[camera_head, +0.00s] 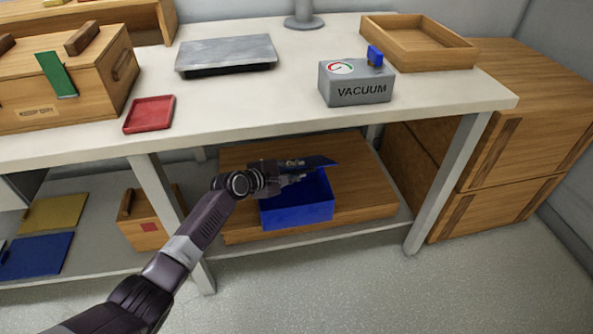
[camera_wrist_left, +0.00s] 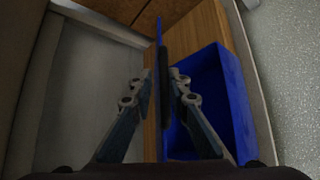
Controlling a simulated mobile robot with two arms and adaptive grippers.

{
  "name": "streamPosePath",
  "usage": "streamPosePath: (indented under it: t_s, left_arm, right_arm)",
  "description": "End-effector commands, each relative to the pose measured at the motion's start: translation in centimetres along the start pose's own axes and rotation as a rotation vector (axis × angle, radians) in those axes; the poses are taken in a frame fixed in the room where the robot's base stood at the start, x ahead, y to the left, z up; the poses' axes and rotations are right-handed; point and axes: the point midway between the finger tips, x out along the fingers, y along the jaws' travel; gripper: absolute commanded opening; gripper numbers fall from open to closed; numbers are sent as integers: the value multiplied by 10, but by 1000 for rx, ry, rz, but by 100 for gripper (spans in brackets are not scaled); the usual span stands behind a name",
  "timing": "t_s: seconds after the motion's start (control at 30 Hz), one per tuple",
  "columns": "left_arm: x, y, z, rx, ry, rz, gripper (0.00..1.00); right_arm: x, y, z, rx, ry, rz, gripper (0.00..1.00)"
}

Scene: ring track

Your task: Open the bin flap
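The blue bin (camera_head: 298,212) stands on a wooden board on the lower shelf. Its inside shows in the left wrist view, where the bin (camera_wrist_left: 222,100) is at the right. The blue flap (camera_head: 318,162) is raised and tilted above the bin's back, leaving the top uncovered. My left gripper (camera_head: 298,170) is at the flap, above the bin. In the left wrist view the flap (camera_wrist_left: 160,42) shows edge-on as a thin strip between the close-set fingers (camera_wrist_left: 160,92), which look shut on it. The exact contact is partly hidden. My right gripper is not in view.
The white tabletop (camera_head: 290,105) overhangs the shelf, with a table leg (camera_head: 447,185) right of the bin. A wooden box (camera_head: 150,222) stands left on the shelf. Wooden cabinets (camera_head: 515,150) stand at the right. The floor in front is clear.

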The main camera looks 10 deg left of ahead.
Motion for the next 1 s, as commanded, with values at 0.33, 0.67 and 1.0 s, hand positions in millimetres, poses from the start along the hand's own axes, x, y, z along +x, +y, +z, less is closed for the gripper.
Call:
streamPosePath:
  t_s: [0.33, 0.67, 1.0]
  left_arm:
    - [-1, 0, 0, 0, 0, -1, 25]
    - [-30, -1, -1, 1, 1, 0, 25]
    - [-87, -1, -1, 1, 1, -1, 25]
  right_arm:
    - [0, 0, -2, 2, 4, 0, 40]
    - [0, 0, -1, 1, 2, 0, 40]
    - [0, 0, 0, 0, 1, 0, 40]
